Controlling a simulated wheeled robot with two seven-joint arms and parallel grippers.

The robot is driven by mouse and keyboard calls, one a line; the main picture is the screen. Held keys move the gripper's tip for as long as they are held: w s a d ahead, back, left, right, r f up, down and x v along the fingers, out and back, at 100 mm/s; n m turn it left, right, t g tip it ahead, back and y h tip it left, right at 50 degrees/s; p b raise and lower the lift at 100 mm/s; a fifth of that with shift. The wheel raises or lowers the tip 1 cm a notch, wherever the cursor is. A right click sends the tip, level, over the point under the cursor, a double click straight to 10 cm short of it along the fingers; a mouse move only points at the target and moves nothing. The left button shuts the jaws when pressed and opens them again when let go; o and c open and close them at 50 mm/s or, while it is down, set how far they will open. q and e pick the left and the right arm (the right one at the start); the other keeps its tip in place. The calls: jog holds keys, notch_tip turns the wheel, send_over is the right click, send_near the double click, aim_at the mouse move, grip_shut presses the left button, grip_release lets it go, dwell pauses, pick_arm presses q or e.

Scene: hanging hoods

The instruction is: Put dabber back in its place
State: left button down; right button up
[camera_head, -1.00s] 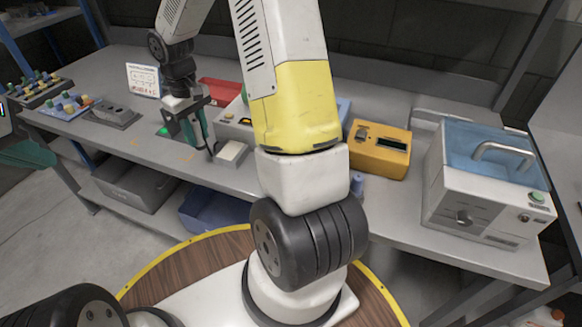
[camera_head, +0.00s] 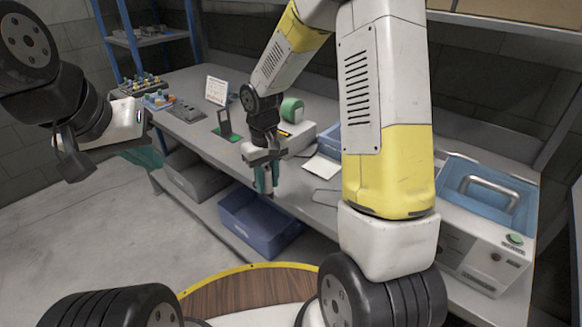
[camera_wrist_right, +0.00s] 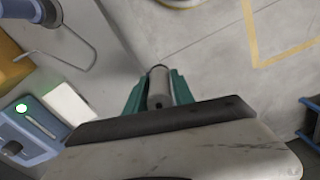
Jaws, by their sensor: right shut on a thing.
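My right gripper (camera_head: 265,178) is in front of the long grey bench, near its front edge and above the blue bin. In the right wrist view its teal fingers (camera_wrist_right: 158,92) are shut on a small grey cylindrical thing (camera_wrist_right: 158,84), which I take to be the dabber. Most of it is hidden between the fingers. My left gripper (camera_head: 143,157) is at the left, away from the bench front; its pale body and a teal part show, but its jaw gap does not. A dark upright piece on a green base (camera_head: 225,125) stands on the bench.
A blue bin (camera_head: 240,222) and a grey bin sit on the lower shelf. A white sign (camera_head: 216,91), a green roll (camera_head: 292,109) and a white pad (camera_head: 321,167) are on the bench. A blue-topped box with a handle (camera_head: 490,195) is at right. My right arm hides the bench middle.

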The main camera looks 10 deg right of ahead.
jog(key=w+d, duration=0.2)
jog(key=d, duration=0.1)
jog(key=w+d, duration=0.2)
jog(key=d, duration=0.1)
jog(key=w+d+f, duration=0.1)
jog(key=w+d, duration=0.1)
jog(key=d, duration=0.1)
jog(key=shift+w+d, duration=0.3)
jog(key=shift+w, duration=0.05)
jog(key=shift+w+d+f, duration=0.1)
jog(key=shift+d+f, duration=0.05)
jog(key=shift+f, duration=1.65)
jog(key=shift+f, duration=0.1)
jog(key=o, duration=1)
jog(key=shift+o, duration=0.2)
